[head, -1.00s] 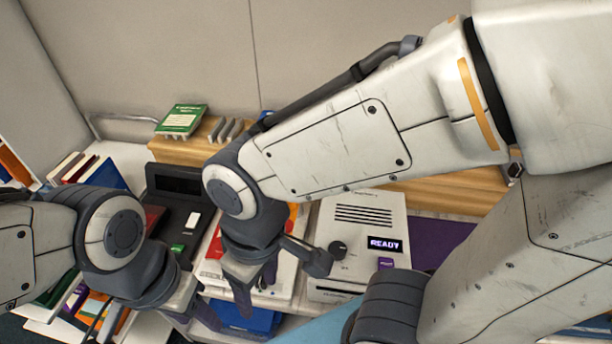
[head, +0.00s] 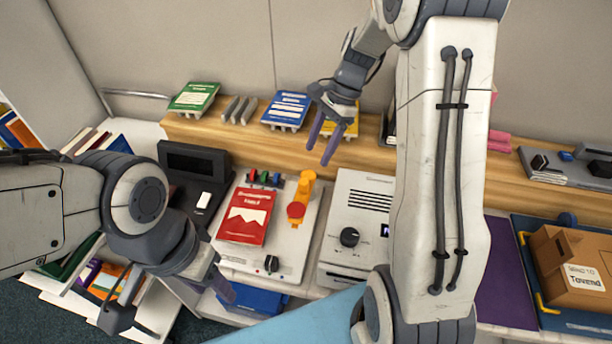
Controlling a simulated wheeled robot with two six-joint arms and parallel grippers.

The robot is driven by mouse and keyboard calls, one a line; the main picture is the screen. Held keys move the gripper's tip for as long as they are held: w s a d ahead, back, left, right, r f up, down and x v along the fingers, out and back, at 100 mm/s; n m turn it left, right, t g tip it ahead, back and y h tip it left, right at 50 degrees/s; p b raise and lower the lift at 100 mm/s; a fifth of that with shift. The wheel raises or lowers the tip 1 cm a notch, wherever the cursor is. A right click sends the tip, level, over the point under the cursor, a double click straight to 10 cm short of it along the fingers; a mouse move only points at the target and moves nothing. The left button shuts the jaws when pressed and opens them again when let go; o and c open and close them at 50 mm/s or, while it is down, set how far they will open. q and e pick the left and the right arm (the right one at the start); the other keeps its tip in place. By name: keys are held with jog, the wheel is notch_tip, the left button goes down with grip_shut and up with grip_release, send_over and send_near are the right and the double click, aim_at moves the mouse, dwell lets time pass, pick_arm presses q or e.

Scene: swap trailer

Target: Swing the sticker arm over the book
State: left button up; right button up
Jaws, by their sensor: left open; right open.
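The sticker arm (head: 304,184) is a yellow-orange bar with a round red pad at its near end. It stands on a white station plate (head: 282,258), just right of the red book (head: 246,215), with the pad beside the book and not over it. The book lies flat with its cover up. My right gripper (head: 320,155) is open and empty, pointing down above and slightly right of the sticker arm, apart from it in the picture. My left gripper (head: 172,300) is open and empty at the lower left, in front of the plate's left corner.
A black terminal (head: 192,165) stands left of the plate and a white machine with a dial (head: 349,237) stands right. A wooden shelf (head: 240,140) behind holds a green book (head: 195,97) and a blue book (head: 288,108). A cardboard box (head: 575,262) sits far right.

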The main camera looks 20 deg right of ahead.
aim_at(305, 181)
jog(key=x, duration=0.9)
jog(key=shift+r, duration=0.1)
grip_shut()
dwell(1.1)
